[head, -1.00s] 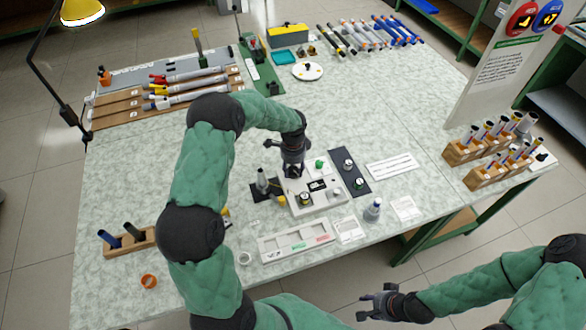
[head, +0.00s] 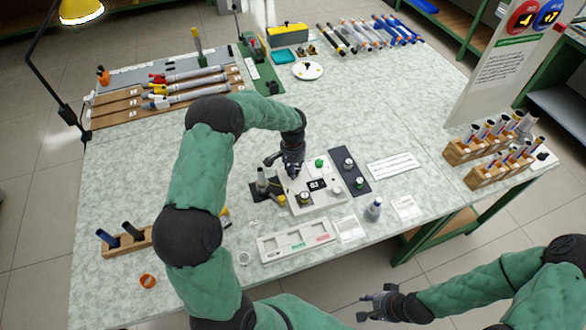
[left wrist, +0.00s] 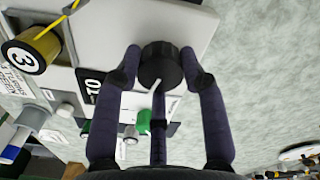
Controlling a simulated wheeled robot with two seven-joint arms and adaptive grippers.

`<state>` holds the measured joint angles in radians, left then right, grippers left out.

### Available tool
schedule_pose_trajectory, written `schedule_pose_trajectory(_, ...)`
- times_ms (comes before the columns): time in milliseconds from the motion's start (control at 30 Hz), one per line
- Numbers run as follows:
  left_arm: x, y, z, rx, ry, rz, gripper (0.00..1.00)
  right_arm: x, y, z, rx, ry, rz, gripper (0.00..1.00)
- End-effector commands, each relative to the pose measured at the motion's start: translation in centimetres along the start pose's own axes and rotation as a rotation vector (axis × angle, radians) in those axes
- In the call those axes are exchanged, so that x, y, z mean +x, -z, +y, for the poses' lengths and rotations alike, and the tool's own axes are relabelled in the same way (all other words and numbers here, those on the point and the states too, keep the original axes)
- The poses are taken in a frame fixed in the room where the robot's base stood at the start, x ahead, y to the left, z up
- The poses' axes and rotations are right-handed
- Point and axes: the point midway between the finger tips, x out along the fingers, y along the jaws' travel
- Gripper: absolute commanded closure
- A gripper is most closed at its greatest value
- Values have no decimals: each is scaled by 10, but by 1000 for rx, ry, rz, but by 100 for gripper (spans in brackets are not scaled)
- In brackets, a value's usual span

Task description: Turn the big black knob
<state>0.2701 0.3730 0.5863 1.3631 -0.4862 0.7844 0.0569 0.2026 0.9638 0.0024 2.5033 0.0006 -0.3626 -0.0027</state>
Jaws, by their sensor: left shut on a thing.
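A white control box (head: 322,207) stands in the middle of the table, with a dark display (head: 317,185) on top. The big black knob (left wrist: 160,64), with a white pointer mark, shows in the left wrist view at the box's edge. My left gripper (head: 291,172) reaches down onto the box from above. In the left wrist view its fingers (left wrist: 163,75) are closed around the knob's sides. The gripper hides the knob in the head view. My right gripper (head: 364,306) is open and empty, low in front of the table.
A dark strip with knobs (head: 348,164) lies right of the box.

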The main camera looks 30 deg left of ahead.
Motion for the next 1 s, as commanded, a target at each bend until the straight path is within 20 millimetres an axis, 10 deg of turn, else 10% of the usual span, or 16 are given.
schedule_pose_trajectory(1000,-2,2,-2,-564,1,6,91,9,0,3,0,0,0,60)
